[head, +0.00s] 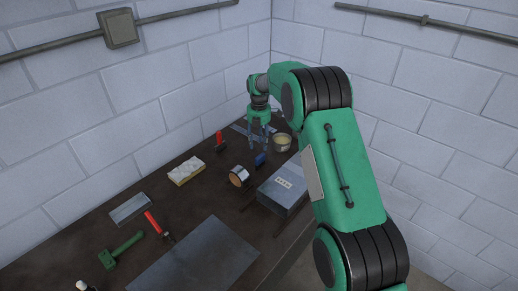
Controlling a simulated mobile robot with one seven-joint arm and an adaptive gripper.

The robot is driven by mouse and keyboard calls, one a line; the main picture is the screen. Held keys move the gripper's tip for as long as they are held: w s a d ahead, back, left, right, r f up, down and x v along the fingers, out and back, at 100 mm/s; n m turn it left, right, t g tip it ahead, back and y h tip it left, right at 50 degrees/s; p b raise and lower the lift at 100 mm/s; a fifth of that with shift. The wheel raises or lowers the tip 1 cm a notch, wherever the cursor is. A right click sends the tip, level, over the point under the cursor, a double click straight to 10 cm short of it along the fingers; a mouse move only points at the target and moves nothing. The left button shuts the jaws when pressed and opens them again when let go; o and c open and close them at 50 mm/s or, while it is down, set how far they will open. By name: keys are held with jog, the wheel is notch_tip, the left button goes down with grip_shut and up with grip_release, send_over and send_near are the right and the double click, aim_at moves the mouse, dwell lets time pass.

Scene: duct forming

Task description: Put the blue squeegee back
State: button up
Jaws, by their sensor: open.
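A small blue object (261,159), which looks like the blue squeegee, is on the dark workbench near the far corner, just left of the grey box. My gripper (260,142) is open and points down over the far end of the bench, just above the blue object in the picture. I cannot tell the height gap between them, and nothing shows clearly between the fingers. A flat grey piece (239,128) lies behind and left of my gripper, partly hidden by it.
A grey labelled box (282,189) stands on the bench (205,195) by my arm. Around the gripper are a tin (281,142), a copper-coloured roll (239,176) and a red-handled tool (219,140).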

jog(key=shift+r, duration=0.95)
jog(key=s+d+r+m+t, duration=0.1)
jog(key=s+d+r+m, duration=0.25)
jog(key=s+r, duration=0.5)
jog(key=s+d+r+m+t, duration=0.1)
jog(key=s+d+r+m, duration=0.1)
jog(key=s+r+m, duration=0.5)
jog(key=s+d+r+m+t, duration=0.1)
jog(key=s+d+r+m, duration=0.15)
jog(key=s+r, duration=0.75)
jog(key=s+d+r+m, duration=0.1)
jog(key=s+r+m, duration=0.1)
jog(key=s, duration=0.4)
jog(key=s+d+r+m+t, duration=0.1)
jog(key=s+m, duration=0.2)
jog(key=s, duration=0.4)
jog(key=s+d+r+m, duration=0.2)
jog(key=s, duration=0.4)
jog(key=s+f+m, duration=0.2)
jog(key=s+m, duration=0.1)
jog(key=s, duration=0.4)
jog(key=s+d+f+m+t, duration=0.1)
jog(key=s+f+m, duration=0.2)
jog(key=s, duration=0.5)
jog(key=shift+m+t, duration=0.3)
jog(key=shift+m, duration=0.2)
jog(key=shift+d, duration=0.1)
